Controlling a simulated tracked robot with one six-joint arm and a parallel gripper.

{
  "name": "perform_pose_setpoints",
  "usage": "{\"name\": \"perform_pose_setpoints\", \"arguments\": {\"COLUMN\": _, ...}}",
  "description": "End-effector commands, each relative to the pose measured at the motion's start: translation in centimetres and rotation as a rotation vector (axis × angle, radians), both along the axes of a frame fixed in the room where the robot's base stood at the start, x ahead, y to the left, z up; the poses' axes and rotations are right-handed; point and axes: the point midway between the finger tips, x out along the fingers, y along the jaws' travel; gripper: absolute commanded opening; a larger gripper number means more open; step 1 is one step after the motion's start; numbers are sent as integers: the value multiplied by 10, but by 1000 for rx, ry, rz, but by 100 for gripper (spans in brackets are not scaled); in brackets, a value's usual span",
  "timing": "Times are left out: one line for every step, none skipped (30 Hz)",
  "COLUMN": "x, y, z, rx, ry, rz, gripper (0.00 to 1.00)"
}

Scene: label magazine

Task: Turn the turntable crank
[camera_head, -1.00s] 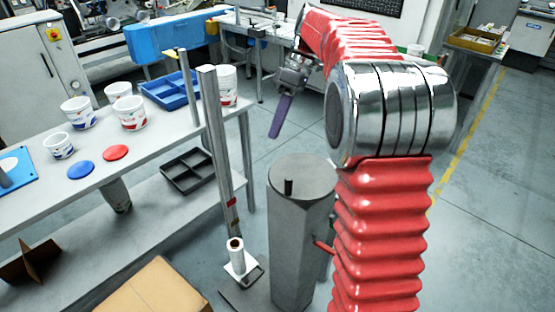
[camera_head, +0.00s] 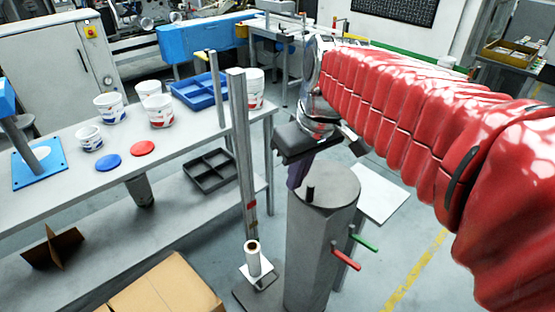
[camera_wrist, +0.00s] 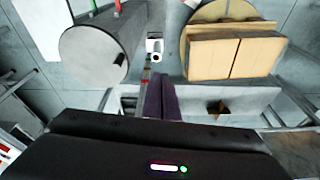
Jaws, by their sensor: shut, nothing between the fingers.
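A tall grey column (camera_head: 312,250) stands on the floor, with a flat round top (camera_head: 335,187). A short dark peg (camera_head: 311,193) stands upright on the top, off its centre; the peg also shows near the rim in the wrist view (camera_wrist: 120,60). I take this top and peg as the crank. My gripper (camera_head: 297,178) points down beside the top's far left edge. Its purple fingers are shut and empty in the wrist view (camera_wrist: 160,80), apart from the peg. In the body camera view I cannot tell whether the fingertips pass behind the rim.
Red (camera_head: 346,257) and green (camera_head: 363,242) handles stick out from the column's right side. A slim post (camera_head: 241,150) with a white roll (camera_head: 253,262) at its foot stands left. A workbench (camera_head: 195,140) with tubs is beyond. Cardboard (camera_head: 165,290) lies front left.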

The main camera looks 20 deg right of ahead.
Motion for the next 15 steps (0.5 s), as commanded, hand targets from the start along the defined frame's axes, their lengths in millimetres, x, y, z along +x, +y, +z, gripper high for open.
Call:
{"name": "perform_pose_setpoints", "arguments": {"x": -10, "y": 3, "z": -2, "rx": -6, "ry": -19, "rz": -21, "gripper": 0}}
{"name": "perform_pose_setpoints", "arguments": {"x": -15, "y": 4, "z": -4, "rx": -10, "ry": -29, "rz": -36, "gripper": 0}}
{"name": "perform_pose_setpoints", "arguments": {"x": -21, "y": 5, "z": -7, "rx": -12, "ry": -44, "rz": -58, "gripper": 0}}
{"name": "perform_pose_setpoints", "arguments": {"x": -26, "y": 6, "z": -9, "rx": -13, "ry": -54, "rz": -75, "gripper": 0}}
{"name": "perform_pose_setpoints", "arguments": {"x": -31, "y": 7, "z": -11, "rx": -16, "ry": -66, "rz": -90, "gripper": 0}}
{"name": "perform_pose_setpoints", "arguments": {"x": -37, "y": 8, "z": -15, "rx": -18, "ry": -81, "rz": -110, "gripper": 0}}
{"name": "perform_pose_setpoints", "arguments": {"x": -42, "y": 9, "z": -17, "rx": -19, "ry": -93, "rz": -124, "gripper": 0}}
{"name": "perform_pose_setpoints", "arguments": {"x": -47, "y": 10, "z": -20, "rx": -18, "ry": -104, "rz": -140, "gripper": 0}}
{"name": "perform_pose_setpoints", "arguments": {"x": -53, "y": 10, "z": -23, "rx": -18, "ry": -121, "rz": -160, "gripper": 0}}
{"name": "perform_pose_setpoints", "arguments": {"x": -57, "y": 11, "z": -27, "rx": -19, "ry": -131, "rz": -174, "gripper": 0}}
{"name": "perform_pose_setpoints", "arguments": {"x": -61, "y": 12, "z": -29, "rx": -17, "ry": -145, "rz": -188, "gripper": 0}}
{"name": "perform_pose_setpoints", "arguments": {"x": -67, "y": 13, "z": -34, "rx": -15, "ry": -160, "rz": -207, "gripper": 0}}
{"name": "perform_pose_setpoints", "arguments": {"x": -71, "y": 13, "z": -37, "rx": -13, "ry": -173, "rz": -221, "gripper": 0}}
{"name": "perform_pose_setpoints", "arguments": {"x": -75, "y": 13, "z": -40, "rx": -12, "ry": -184, "rz": -235, "gripper": 0}}
{"name": "perform_pose_setpoints", "arguments": {"x": -79, "y": 14, "z": -44, "rx": -9, "ry": -199, "rz": -249, "gripper": 0}}
